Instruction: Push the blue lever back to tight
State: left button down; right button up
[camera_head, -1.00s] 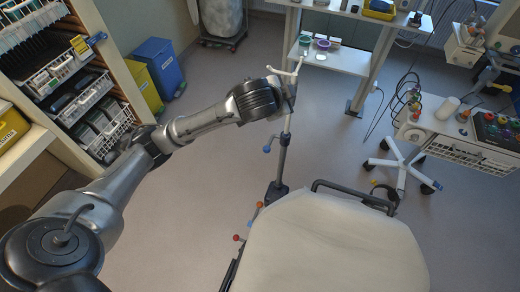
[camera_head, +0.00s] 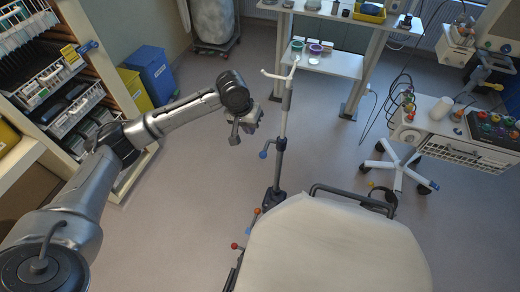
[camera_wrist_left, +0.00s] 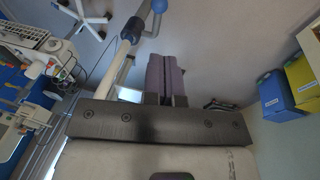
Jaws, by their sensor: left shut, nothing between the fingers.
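The blue lever (camera_head: 264,153) sticks out to the left from the upright pole (camera_head: 282,130), at the collar partway up. Its round blue knob also shows at the top edge of the left wrist view (camera_wrist_left: 159,6), beside the dark blue collar (camera_wrist_left: 133,29). My left gripper (camera_head: 234,138) is left of the pole and a little up and left of the knob, apart from it in the picture. Its two purple-grey fingers lie together in the left wrist view (camera_wrist_left: 165,76), shut and empty. My right gripper is not in view.
The stretcher (camera_head: 330,245) with a white cover stands in front of the pole. A red knob (camera_head: 234,246) and an orange knob (camera_head: 257,211) sit at its left side. A wheeled trolley (camera_head: 465,140) is at the right, shelves at the left. The floor left of the pole is clear.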

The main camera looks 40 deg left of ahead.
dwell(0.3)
pick_arm(q)
send_near(262, 153)
jog(key=x, duration=0.7)
jog(key=shift+f, duration=0.3)
dwell(0.3)
